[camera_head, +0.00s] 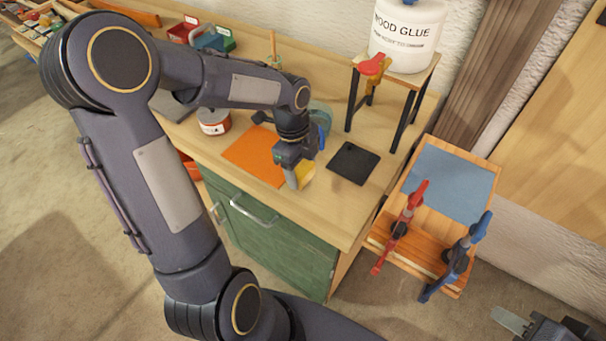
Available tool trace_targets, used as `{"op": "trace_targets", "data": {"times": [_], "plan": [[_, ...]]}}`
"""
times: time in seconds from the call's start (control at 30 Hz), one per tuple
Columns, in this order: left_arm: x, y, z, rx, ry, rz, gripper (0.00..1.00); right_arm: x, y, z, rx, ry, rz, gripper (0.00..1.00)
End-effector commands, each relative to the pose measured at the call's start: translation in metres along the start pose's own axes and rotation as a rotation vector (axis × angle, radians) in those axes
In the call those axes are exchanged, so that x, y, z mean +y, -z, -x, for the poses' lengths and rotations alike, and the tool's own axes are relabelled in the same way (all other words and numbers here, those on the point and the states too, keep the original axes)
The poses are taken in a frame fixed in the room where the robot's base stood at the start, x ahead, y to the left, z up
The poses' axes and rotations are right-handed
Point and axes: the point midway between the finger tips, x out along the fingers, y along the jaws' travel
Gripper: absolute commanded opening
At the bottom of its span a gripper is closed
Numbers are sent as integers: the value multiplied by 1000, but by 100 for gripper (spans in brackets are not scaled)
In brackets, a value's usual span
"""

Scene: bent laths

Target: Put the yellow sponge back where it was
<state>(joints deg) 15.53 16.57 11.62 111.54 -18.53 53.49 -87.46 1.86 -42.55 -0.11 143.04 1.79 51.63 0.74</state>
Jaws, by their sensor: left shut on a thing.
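The yellow sponge (307,173) shows beside the fingers of my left gripper (293,178), partly hidden by them. My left gripper is shut on it, over the workbench between the orange mat (247,152) and the black mat (353,163). I cannot tell whether the sponge touches the bench top. My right gripper (516,320) is at the bottom right corner, away from the bench and partly cut off. Its opening is not clear.
A small stand (427,71) holds a wood glue tub (408,35), with a red-and-yellow clamp (372,72) at its edge. A can (214,122) stands left of the orange mat. A low wooden piece with red (401,229) and blue (459,257) clamps is at right.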

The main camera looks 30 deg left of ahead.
Motion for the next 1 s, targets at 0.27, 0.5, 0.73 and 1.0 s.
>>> {"op": "trace_targets", "data": {"times": [0.27, 0.5, 0.73, 1.0], "plan": [[-7, -4, -32, 0, -2, -1, 40, 0, 0, 0, 0, 0, 0, 36], [-7, -6, -38, -1, 1, -1, 40, 0, 0, 0, 0, 0, 0, 36], [-7, -6, -43, -1, 0, -1, 40, 2, -2, -3, 0, 0, 0, 36], [-6, -6, -41, -1, 0, -1, 80, 1, -1, -2, 0, 0, 0, 36]]}}
